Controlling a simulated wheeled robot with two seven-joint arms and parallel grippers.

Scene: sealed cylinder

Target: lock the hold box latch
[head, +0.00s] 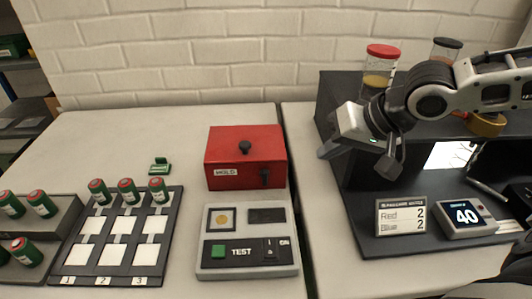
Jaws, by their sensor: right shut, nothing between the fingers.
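The red hold box (222,153) stands on the table near the middle of the head view, with its lid down. A black knob (244,147) sits on the lid and a white "HOLD" label is on the front. The small dark latch (265,178) is on the right of the front face; it looks upright, but its exact setting is too small to tell. My right gripper (327,151) is to the right of the box and apart from it, in front of the dark shelf unit. It is shut and empty. My left gripper is not in view.
A grey test panel (248,271) lies in front of the box. A dark tray (66,262) with white squares and several green, red-capped cylinders is at left. A small green piece (160,166) lies behind it. The dark shelf unit (343,88) with jars stands at right.

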